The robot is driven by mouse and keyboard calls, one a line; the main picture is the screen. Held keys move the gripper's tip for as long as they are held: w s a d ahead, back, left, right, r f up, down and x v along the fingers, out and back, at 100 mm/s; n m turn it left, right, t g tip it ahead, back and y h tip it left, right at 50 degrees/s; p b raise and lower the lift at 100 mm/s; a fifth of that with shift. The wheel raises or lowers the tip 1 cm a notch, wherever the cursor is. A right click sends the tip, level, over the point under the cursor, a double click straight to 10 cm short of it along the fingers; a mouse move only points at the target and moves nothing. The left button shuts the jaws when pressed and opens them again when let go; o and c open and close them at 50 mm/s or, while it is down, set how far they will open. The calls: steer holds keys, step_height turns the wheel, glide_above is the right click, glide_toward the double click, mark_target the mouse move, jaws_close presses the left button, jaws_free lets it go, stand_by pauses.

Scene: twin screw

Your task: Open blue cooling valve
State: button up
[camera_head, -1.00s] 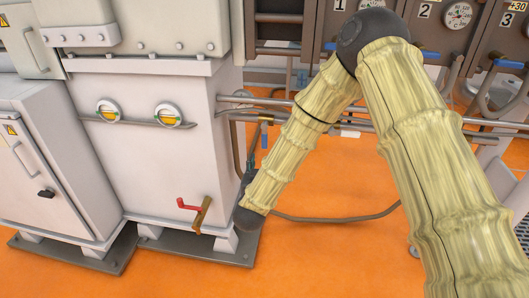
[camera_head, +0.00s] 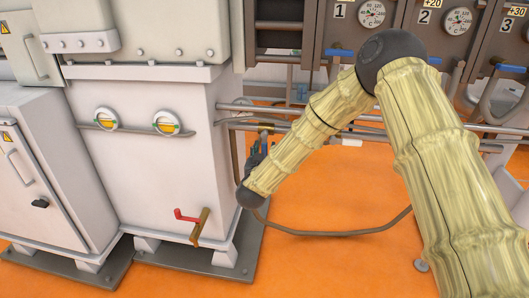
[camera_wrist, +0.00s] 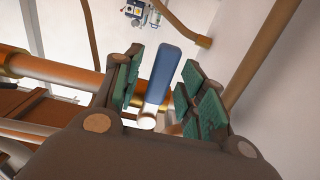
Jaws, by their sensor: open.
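The blue valve handle (camera_wrist: 163,75) stands between the two green-padded fingers of my gripper (camera_wrist: 160,82) in the wrist view. The fingers are open on either side of it, with a visible gap on the right; contact on the left is unclear. The handle's lower end meets a bright round fitting on a copper-coloured pipe (camera_wrist: 55,69). In the head view, my gripper (camera_head: 256,155) is small and dark beside the right side of the white cabinet, below the horizontal pipes. My own arm hides part of that area, and the handle is hard to make out there.
The white cabinet (camera_head: 150,165) has two round gauges and a red lever (camera_head: 187,216) low on its front. Horizontal pipes (camera_head: 300,125) run right from it. Numbered panels with dials (camera_head: 371,14) and more blue handles (camera_head: 431,60) stand behind. Orange floor (camera_head: 330,265) is clear in front.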

steer(key=shift+w+d, duration=0.1)
steer(key=shift+w, duration=0.35)
jaws_close()
